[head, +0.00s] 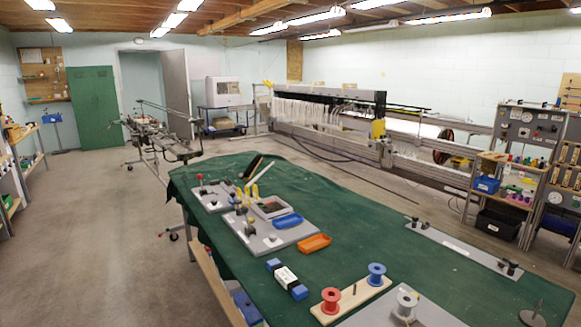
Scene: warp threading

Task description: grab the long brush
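A long dark tilted piece with a tan edge (252,167) stands at the far end of the green-covered table (340,220). It may be the long brush, but it is too small to tell for sure. Yellow and pale slim pieces (257,178) stand close in front of it and partly overlap it. Neither of my grippers shows in the head view.
Grey plates with small fixtures (265,239), a blue tray (287,221) and an orange tray (314,243) are on the table's left half. A blue-ended block (287,279), a red spool (331,300) and a blue spool (376,275) lie nearer. The cloth's middle is clear.

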